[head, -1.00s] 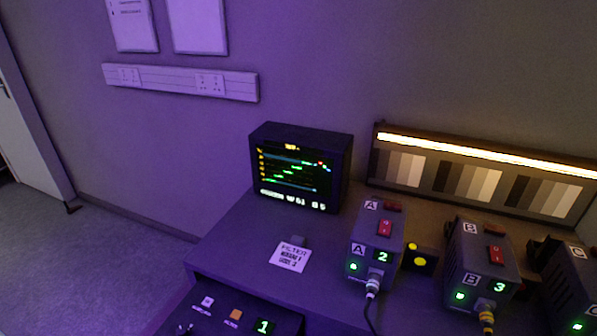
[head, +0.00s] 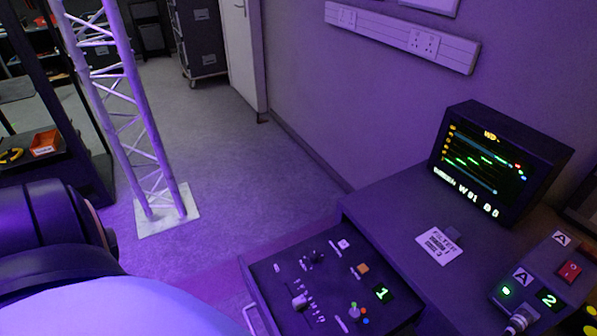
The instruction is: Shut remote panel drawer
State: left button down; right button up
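The remote panel drawer (head: 330,290) sticks out from the front of the dark desk in the head view, at the lower middle. Its top carries small knobs, an orange button and a green display showing 1. A pale handle (head: 250,318) shows at its front left edge, partly cut off by the frame. Neither of my grippers is in view.
A monitor (head: 492,158) stands on the desk, with a white filter card (head: 438,245) in front of it. Box A (head: 545,285) sits at the lower right. A truss tower (head: 130,110) stands on the floor at left. The floor between it and the desk is clear.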

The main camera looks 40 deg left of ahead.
aim_at(331, 286)
jog(key=z, duration=0.25)
jog(key=k, duration=0.85)
jog(key=u, duration=1.3)
jog(key=i, duration=0.45)
jog(key=z, duration=0.15)
